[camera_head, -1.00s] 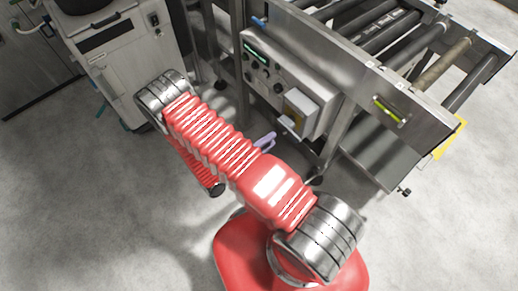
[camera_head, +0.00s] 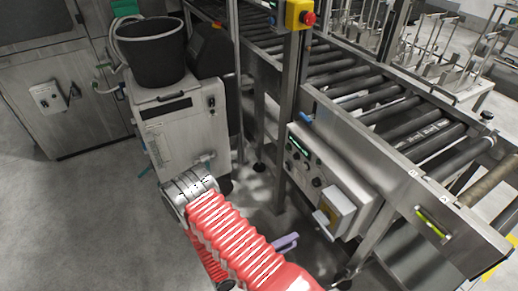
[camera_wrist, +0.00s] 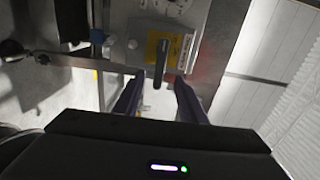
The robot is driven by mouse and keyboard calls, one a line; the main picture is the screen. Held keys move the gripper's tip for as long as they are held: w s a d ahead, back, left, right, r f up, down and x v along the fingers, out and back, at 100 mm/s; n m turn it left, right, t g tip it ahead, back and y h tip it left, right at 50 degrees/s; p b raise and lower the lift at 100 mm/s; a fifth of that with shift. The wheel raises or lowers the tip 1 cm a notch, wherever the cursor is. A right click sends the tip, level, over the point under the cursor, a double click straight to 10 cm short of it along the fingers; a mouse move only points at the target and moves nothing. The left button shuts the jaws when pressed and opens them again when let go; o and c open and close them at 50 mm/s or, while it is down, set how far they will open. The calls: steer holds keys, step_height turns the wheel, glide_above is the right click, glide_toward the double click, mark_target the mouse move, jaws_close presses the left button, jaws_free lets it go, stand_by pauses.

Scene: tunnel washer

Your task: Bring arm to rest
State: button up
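My red, ribbed arm (camera_head: 235,240) with its grey metal joint (camera_head: 190,188) is bent in the lower middle of the head view. Only a purple finger of my gripper (camera_head: 286,243) shows there, below the control box; the rest is hidden behind the arm. In the wrist view the two dark purple fingers of my gripper (camera_wrist: 158,100) stand apart with nothing held between them. Beyond them is a grey panel with a yellow plate and a black handle (camera_wrist: 160,58), which looks apart from the fingers.
A control box (camera_head: 318,172) with knobs hangs on the roller conveyor's (camera_head: 385,180) frame, close to my arm. A grey cabinet (camera_head: 180,125) carrying a black bucket (camera_head: 152,55) stands behind the arm. A red stop button (camera_head: 308,18) sits above. Floor is clear at left.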

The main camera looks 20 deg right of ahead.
steer(key=s+m+g, duration=0.5)
steer(key=s+m, duration=0.2)
steer(key=m, duration=0.2)
steer(key=s+a+r+m+g+y, duration=0.1)
steer(key=a+r+m+g+y, duration=0.1)
steer(key=r+m+y, duration=0.45)
steer(key=s+a+r+m+g+y, duration=0.1)
steer(key=s+a+r+m+g, duration=0.15)
steer(key=m, duration=0.65)
steer(key=w+a+r+m+t+y, duration=0.1)
steer(key=a+r+m+t+y, duration=0.2)
steer(key=r+m, duration=0.45)
steer(key=w+a+r+m+t+y, duration=0.1)
steer(key=w+a+r+m+y, duration=0.2)
steer(key=r+y, duration=0.5)
steer(key=s+d+r+m+t, duration=0.1)
steer(key=r+t, duration=0.1)
steer(key=r, duration=0.3)
steer(key=s+d+r+m+t, duration=0.1)
steer(key=r+t, duration=0.1)
steer(key=r, duration=0.4)
steer(key=s+d+r+m+t+h, duration=0.1)
steer(key=r+m+t, duration=0.1)
steer(key=r, duration=0.4)
steer(key=shift+d+t, duration=0.35)
